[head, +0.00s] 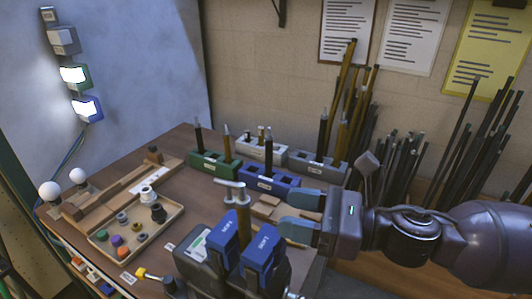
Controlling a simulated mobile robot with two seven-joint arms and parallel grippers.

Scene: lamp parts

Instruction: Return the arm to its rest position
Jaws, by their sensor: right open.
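My right gripper (281,212) reaches in from the right over the table (325,262). Its two pale blue fingers are apart, with nothing seen held between them. Its fingertips appear close to a brass-coloured post (243,218) with a pale crosspiece on top. Whether they touch it I cannot tell. The post stands by a dark fixture with blue labelled blocks (262,247), which hides its lower end. My left gripper does not show.
Green (214,165), blue (268,180), white and grey holders with upright rods stand behind. A wooden tray (110,255) of coloured small parts and two white bulbs (78,176) are at left. Bundles of long rods (400,165) lean against the back wall, behind my right arm.

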